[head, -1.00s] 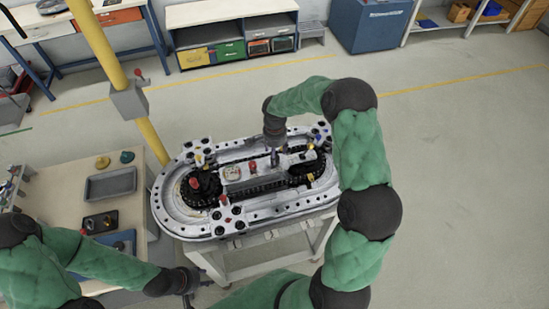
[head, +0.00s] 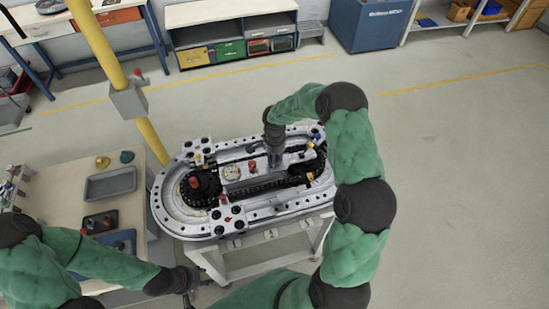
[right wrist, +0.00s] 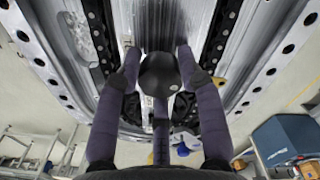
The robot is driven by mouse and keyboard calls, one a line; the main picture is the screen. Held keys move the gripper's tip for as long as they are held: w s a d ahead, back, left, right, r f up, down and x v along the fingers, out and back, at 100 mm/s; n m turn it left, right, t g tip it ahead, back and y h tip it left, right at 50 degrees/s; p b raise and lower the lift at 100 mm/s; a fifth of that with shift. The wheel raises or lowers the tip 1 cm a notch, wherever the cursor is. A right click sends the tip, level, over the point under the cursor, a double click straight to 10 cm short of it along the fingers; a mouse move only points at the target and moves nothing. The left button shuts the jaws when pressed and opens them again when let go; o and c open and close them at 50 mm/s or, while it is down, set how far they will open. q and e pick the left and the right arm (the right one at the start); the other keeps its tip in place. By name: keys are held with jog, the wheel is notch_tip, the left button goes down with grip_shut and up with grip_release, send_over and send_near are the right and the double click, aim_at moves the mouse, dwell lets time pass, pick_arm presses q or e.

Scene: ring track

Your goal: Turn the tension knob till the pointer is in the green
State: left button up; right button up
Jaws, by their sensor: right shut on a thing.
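The ring track (head: 185,225) is a pale oval unit on a stand. A small round white gauge (head: 231,172) sits on its middle plate; its pointer and green zone are too small to read in the head view. My right gripper (head: 273,160) reaches down onto the middle of the track. In the right wrist view its fingers (right wrist: 160,85) close around a round dark knob (right wrist: 160,74) with a small pale dot. My left gripper (head: 188,286) is low at the left, off the track, and its fingers are not clear.
A red knob (head: 252,167) stands beside the gauge. A yellow post (head: 108,55) rises behind the track's left end. A workbench (head: 130,205) with a grey tray (head: 110,183) stands at left. The floor at right is clear.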

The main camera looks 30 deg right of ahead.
jog(key=shift+a+n, duration=0.1)
jog(key=shift+n, duration=0.2)
jog(key=shift+f+n+b, duration=0.15)
jog(key=shift+n+b, duration=0.6)
jog(key=shift+n, duration=0.25)
jog(key=n+b, duration=0.1)
jog(key=n, duration=0.2)
jog(key=shift+s+n, duration=0.1)
jog(key=shift+n, duration=0.2)
jog(key=n+b, duration=0.1)
jog(key=n, duration=0.2)
jog(key=shift+n, duration=2.5)
jog(key=shift+s, duration=0.1)
jog(key=o, duration=1.1)
jog(key=shift+o, duration=0.2)
